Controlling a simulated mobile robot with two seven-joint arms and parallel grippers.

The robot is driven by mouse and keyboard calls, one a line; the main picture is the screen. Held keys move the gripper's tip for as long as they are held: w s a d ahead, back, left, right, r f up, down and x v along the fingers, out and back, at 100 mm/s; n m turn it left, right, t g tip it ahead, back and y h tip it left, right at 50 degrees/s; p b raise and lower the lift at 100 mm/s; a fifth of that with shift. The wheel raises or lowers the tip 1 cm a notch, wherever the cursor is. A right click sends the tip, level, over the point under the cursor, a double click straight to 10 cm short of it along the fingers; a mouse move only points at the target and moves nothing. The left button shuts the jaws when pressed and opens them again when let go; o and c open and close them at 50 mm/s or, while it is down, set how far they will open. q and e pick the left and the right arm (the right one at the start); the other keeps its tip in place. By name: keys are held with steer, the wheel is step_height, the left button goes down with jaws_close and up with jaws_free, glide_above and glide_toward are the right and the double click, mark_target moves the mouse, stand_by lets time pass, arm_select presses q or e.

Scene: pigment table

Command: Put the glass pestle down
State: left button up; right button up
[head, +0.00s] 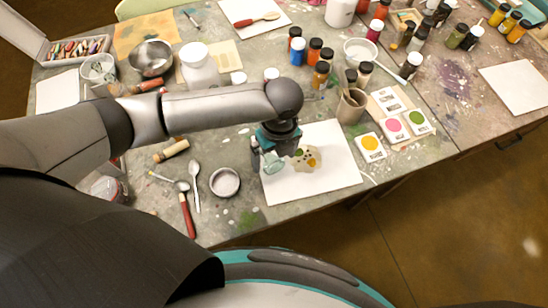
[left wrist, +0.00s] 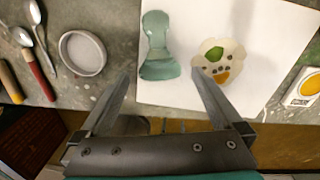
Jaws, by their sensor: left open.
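The glass pestle (head: 272,164) is pale teal and see-through, with a narrow knob and a wide flared foot. It is on the left part of a white sheet (head: 340,150), and it also shows in the left wrist view (left wrist: 158,45). I cannot tell for sure whether it stands or lies. My left gripper (head: 277,151) is open and empty just over it. In the left wrist view the two fingers (left wrist: 162,82) are spread, with the pestle beyond them and apart from them. My right gripper is not in view.
A shell-like palette (head: 306,158) with green and orange paint lies right beside the pestle. A small round dish (head: 224,182), spoons and a red-handled tool (head: 187,212) are to the left. Paint cards (head: 370,147), a brush pot (head: 351,106) and several paint bottles stand right and behind.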

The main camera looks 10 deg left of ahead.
arm_select(q)
step_height(320, 180, up, 10)
steer(key=p, duration=0.2)
steer(key=shift+w+d, duration=0.2)
steer(key=shift+f, duration=0.1)
